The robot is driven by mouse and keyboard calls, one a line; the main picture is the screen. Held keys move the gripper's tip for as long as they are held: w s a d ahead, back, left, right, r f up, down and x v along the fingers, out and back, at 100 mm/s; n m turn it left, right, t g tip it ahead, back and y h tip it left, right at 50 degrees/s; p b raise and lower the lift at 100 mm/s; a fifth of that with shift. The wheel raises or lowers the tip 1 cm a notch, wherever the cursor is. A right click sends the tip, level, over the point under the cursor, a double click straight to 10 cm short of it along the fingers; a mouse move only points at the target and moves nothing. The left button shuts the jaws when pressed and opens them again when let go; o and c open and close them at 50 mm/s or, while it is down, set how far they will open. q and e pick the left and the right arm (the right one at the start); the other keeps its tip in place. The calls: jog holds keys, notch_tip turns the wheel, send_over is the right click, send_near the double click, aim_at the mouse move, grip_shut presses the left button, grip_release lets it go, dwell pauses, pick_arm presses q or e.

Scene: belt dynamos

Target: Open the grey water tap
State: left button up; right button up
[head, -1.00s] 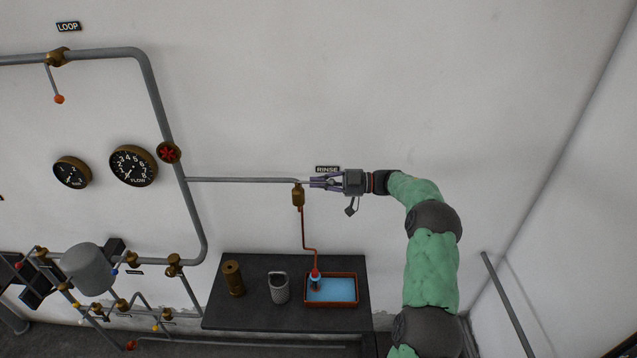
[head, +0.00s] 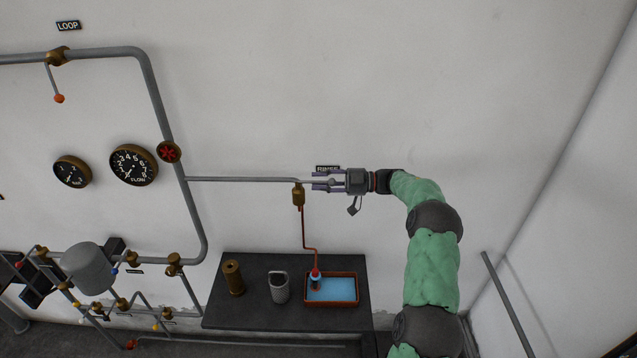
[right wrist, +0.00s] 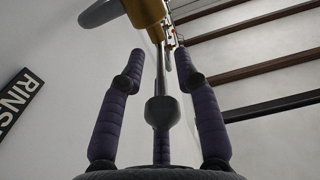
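The grey water tap is a brass valve body (head: 298,195) at the end of the thin grey pipe, under the RINSE sign. Its grey lever with a rounded knob end (right wrist: 161,111) points right, along the wall, towards my right arm. In the right wrist view the lever and knob lie between the open fingers (right wrist: 162,62), with gaps on both sides. The brass body also shows at the top of that view (right wrist: 146,12). My left gripper is not in view.
Below, a dark table (head: 245,312) holds a brass cylinder (head: 233,278), a grey jug (head: 278,288) and a brown tray (head: 331,304) of blue liquid under the copper spout pipe (head: 303,230). A red valve wheel (head: 168,152) and gauges are further left.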

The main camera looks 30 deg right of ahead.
jog(key=v, duration=1.1)
jog(key=shift+s+f, duration=0.1)
jog(key=shift+s, duration=0.05)
